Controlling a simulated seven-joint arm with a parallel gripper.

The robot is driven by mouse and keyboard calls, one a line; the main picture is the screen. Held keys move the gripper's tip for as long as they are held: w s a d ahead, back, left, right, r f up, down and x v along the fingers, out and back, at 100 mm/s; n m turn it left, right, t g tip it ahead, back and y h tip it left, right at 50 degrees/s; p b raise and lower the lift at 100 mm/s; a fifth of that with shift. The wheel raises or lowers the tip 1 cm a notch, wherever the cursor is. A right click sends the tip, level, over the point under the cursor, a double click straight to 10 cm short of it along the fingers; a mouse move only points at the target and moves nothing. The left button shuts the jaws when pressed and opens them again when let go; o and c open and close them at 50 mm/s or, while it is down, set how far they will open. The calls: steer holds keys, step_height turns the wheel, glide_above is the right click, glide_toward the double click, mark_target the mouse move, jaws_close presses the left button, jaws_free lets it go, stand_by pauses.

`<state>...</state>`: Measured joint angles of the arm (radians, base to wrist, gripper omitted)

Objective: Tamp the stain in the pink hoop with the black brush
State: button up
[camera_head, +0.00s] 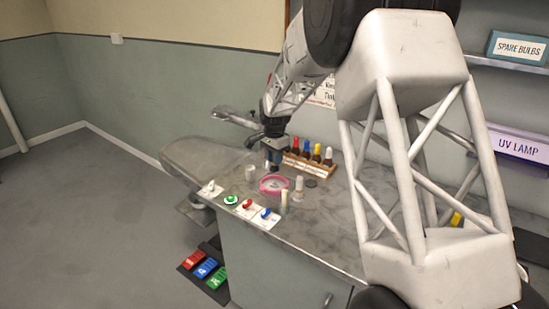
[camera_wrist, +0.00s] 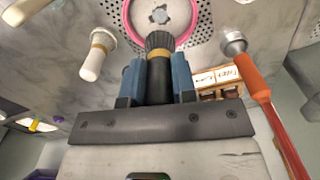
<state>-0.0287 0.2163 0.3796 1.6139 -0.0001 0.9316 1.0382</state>
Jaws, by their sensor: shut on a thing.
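The hoop also shows in the head view (camera_head: 264,188). My gripper (camera_wrist: 160,75) is shut on the black brush (camera_wrist: 160,87), its blue fingers on either side of the dark handle. The brush has a gold band and dark bristles pointing toward the hoop. In the wrist view the bristles overlap the hoop's near rim, short of the stain. In the head view my gripper (camera_head: 273,150) is above the hoop's far side.
A wooden rack (camera_head: 310,166) of colored-cap bottles stands behind the hoop. A white-handled tool (camera_wrist: 93,62) and an orange-handled tool (camera_wrist: 262,88) flank the brush in the wrist view. Colored items on white cards (camera_head: 249,208) line the bench's front edge.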

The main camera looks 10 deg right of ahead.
mark_target(274, 170)
steer(key=shift+f, duration=0.15)
steer(key=shift+f, duration=2.75)
steer(key=shift+f, duration=0.75)
steer(key=shift+r, duration=0.8)
steer(key=shift+f, duration=0.7)
steer(key=shift+f, duration=0.2)
steer(key=shift+r, duration=0.2)
steer(key=shift+r, duration=0.7)
